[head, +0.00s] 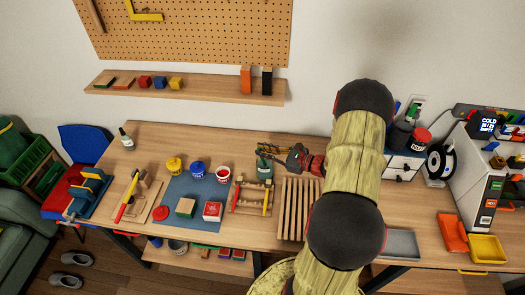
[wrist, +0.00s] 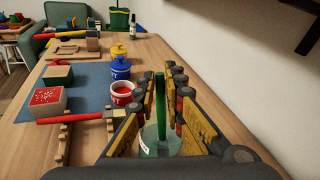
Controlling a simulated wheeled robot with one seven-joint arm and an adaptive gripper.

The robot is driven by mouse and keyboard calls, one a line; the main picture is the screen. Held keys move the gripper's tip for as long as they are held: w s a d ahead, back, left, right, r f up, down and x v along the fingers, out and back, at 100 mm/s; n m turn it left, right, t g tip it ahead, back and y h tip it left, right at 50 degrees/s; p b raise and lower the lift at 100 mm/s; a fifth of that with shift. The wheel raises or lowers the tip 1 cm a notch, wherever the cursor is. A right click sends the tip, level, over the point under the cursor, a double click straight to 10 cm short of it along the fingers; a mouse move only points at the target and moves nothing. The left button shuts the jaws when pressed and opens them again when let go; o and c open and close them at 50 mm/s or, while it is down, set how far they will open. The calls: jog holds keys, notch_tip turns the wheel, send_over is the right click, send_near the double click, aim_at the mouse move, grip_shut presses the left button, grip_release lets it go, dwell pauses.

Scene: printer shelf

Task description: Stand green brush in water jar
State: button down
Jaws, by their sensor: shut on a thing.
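The green brush (wrist: 160,98) stands nearly upright between the fingers of my gripper (wrist: 163,80) in the wrist view. My gripper (head: 268,152) is shut on it and reaches in from the right in the head view. The clear greenish water jar (wrist: 153,139) is just below the fingers, and the brush's lower end appears inside it. The jar (head: 264,171) also shows in the head view, on the table under the fingertips. Whether the brush touches the jar's bottom cannot be told.
A wooden brush rest (head: 250,196) with other brushes lies in front of the jar. A red paint cup (head: 223,174), blue pot (head: 198,170) and yellow pot (head: 175,165) stand to its left. A slatted rack (head: 297,210) lies on the right, near my arm.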

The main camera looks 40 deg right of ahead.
jog(key=c, duration=1.8)
grip_release()
jog(key=shift+s, duration=0.1)
jog(key=shift+s+d+r+p, duration=0.3)
jog(key=shift+s+r+p, duration=0.15)
jog(key=shift+s, duration=0.3)
jog(key=shift+s+d+r+p, duration=0.3)
jog(key=shift+s+r, duration=0.2)
jog(key=shift+s, duration=0.25)
jog(key=shift+s+d+r+p, duration=0.25)
jog(key=shift+s+r+p, duration=0.2)
jog(key=shift+s, duration=0.3)
jog(key=s+d+r+p, duration=0.1)
jog(key=s+r+p, duration=0.2)
jog(key=r+p, duration=0.2)
notch_tip(320, 180, up, 3)
jog(key=shift+s+d+f, duration=0.15)
jog(key=shift+s, duration=0.2)
